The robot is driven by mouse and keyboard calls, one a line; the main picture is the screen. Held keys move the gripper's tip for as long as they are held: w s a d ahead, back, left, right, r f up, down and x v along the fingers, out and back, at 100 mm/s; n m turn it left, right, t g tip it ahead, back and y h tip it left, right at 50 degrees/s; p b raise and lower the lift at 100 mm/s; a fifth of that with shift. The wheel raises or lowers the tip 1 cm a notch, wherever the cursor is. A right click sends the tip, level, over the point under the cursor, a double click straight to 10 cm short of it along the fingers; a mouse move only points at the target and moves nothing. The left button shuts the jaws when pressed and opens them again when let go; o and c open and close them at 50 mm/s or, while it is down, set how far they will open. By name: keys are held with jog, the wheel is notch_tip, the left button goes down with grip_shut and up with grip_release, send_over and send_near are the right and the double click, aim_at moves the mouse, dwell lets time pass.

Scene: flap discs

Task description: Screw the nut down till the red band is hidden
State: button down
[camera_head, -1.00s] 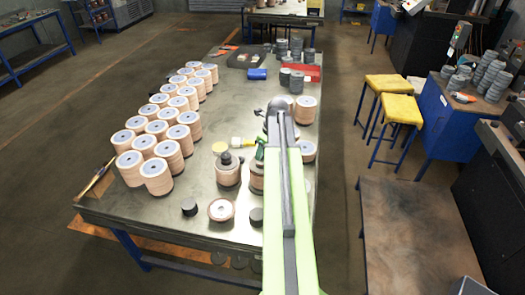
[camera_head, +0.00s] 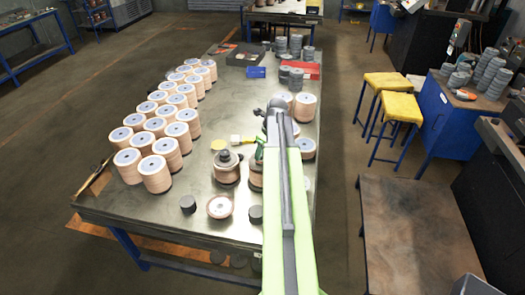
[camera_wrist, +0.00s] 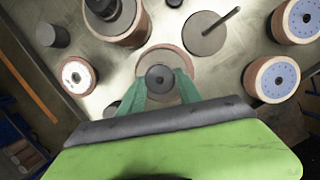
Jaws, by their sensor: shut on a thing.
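In the wrist view my gripper (camera_wrist: 161,84) has its green fingers on either side of a dark round nut (camera_wrist: 159,77), shut on it. The nut sits over a tan disc stack (camera_wrist: 176,60) that shows around and beyond the fingers. In the head view my green fingers (camera_head: 260,152) show beside my arm, above a stack (camera_head: 256,180) that the arm partly covers. The nut's underside is hidden, and I cannot make out a red band in either current view.
A similar stack with a dark top piece (camera_head: 226,170) stands just to the left. Many tan stacks (camera_head: 156,174) fill the table's left side. A rod stands on a grey round base (camera_wrist: 204,34).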

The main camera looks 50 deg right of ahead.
jog(key=shift+f, duration=0.4)
dwell(0.5)
jog(key=c, duration=0.7)
grip_release()
jog(key=shift+c, duration=0.2)
jog(key=shift+r, duration=0.1)
jog(key=a+p+v, duration=0.1)
jog(key=p+v, duration=1.5)
jog(key=v, duration=0.1)
jog(key=shift+d, duration=0.4)
jog(key=shift+r, duration=0.15)
